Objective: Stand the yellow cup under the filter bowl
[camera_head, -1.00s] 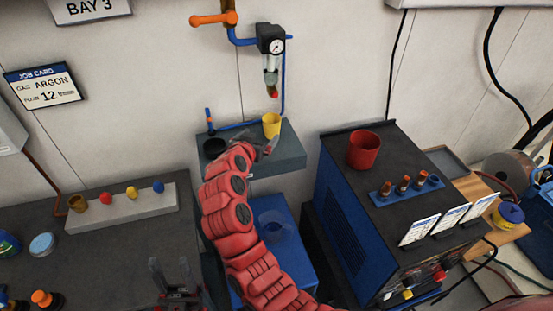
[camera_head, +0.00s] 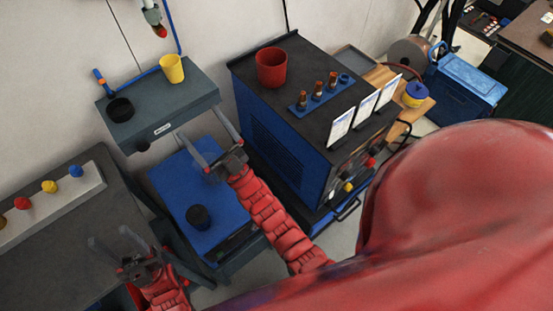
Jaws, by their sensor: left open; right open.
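The yellow cup (camera_head: 171,69) stands upright on the grey wall shelf (camera_head: 185,88), near its back edge. The filter bowl (camera_head: 152,14) with its red tip hangs above, partly cut off by the top of the picture. The cup appears in line below the tip, with a gap between them. My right gripper (camera_head: 201,124) is open and empty in front of the shelf, below and to the right of the cup and apart from it. My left gripper (camera_head: 114,238) is open and empty at the lower left, over the dark bench's edge.
A black round holder (camera_head: 120,109) sits on the shelf's left part. Below is a blue surface (camera_head: 180,178) with a dark cup-like object (camera_head: 198,217). A blue welder (camera_head: 270,130) carrying a red cup (camera_head: 271,67) stands right. My red arm covers the lower right.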

